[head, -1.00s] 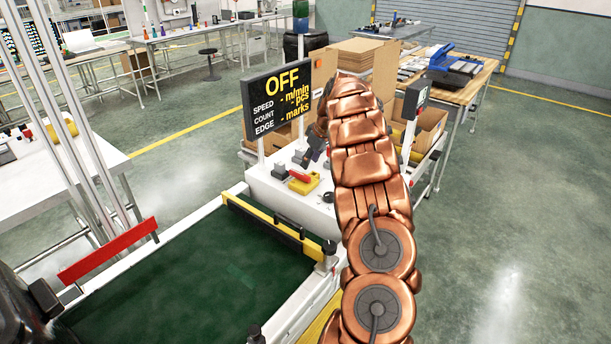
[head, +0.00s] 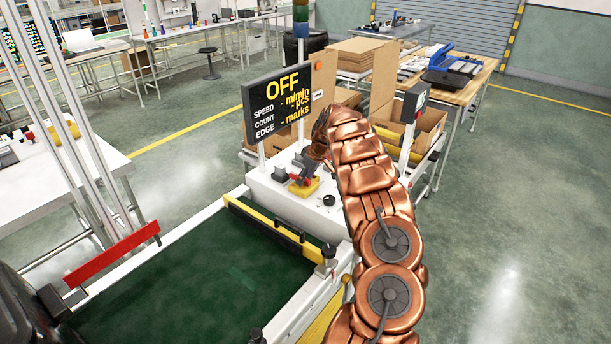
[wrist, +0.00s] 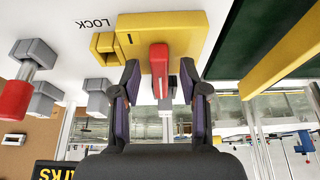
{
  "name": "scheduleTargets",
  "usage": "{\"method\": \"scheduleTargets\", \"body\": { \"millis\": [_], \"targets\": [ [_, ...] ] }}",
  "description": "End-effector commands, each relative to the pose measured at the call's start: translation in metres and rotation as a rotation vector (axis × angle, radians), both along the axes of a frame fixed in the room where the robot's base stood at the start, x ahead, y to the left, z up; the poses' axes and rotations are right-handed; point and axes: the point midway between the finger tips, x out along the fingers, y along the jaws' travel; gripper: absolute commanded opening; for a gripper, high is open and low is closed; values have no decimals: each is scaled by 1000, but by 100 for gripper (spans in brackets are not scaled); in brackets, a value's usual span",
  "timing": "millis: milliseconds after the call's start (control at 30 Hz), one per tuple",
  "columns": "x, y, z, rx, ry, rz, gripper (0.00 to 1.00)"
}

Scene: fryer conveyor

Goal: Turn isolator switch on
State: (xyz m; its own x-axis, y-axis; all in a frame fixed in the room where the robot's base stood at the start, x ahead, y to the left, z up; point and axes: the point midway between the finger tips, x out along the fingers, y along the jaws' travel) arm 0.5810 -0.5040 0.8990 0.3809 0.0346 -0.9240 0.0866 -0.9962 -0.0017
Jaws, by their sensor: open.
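The isolator switch is a yellow plate with a red handle (wrist: 158,65) on the white control box. In the wrist view its yellow base (wrist: 183,32) is at the top, beside the word LOCK. My gripper (wrist: 160,82) is open, with its two dark fingers on either side of the red handle; I cannot tell whether they touch it. The display (head: 277,102) reads OFF.
The green conveyor belt (head: 190,285) lies left of the box, with a yellow rail (head: 270,226) along its end. Other grey switches (wrist: 42,98), one with a red part, are close by on the box. A cardboard box (head: 425,135) stands behind my arm.

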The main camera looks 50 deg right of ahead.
Motion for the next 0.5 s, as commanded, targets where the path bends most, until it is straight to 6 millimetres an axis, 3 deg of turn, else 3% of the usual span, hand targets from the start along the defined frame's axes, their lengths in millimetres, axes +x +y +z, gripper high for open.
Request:
{"method": "scheduleTargets", "body": {
  "millis": [267, 500],
  "targets": [
    [1, 0, -1, -1, -1, 0, 44],
    [1, 0, -1, -1, -1, 0, 20]
  ]
}}
